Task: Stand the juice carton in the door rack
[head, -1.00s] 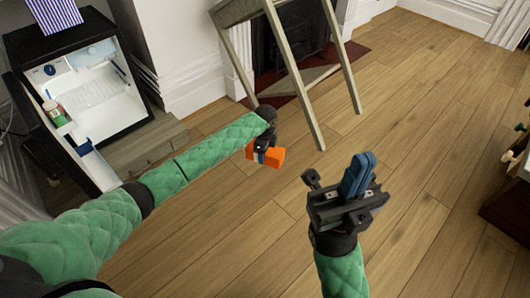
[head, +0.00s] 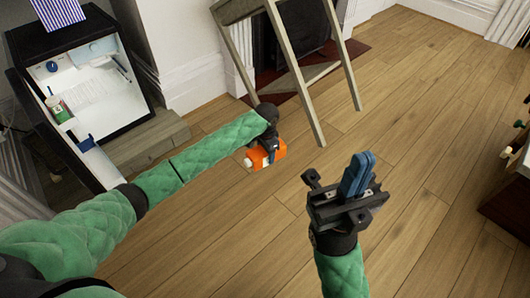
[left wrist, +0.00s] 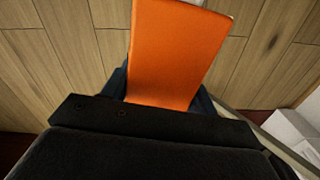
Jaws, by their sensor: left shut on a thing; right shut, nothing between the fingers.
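The orange juice carton (head: 267,156) is held in my left gripper (head: 268,150), above the wood floor in the middle of the head view. Its white cap end points to the left and the carton looks tilted over. In the left wrist view the carton (left wrist: 175,55) fills the space between the fingers. The open fridge (head: 90,85) is at the upper left, with its door rack (head: 62,125) along the door; a green and white container (head: 58,108) stands in the rack. My left gripper is to the right of the fridge, well apart from it. My right gripper (head: 357,175) is shut and empty.
A pale wooden frame stand (head: 290,65) rises behind my left gripper, in front of the fireplace. A low wooden step (head: 150,140) lies beside the fridge. A dark cabinet (head: 510,200) is at the right edge. The floor (head: 430,130) between is clear.

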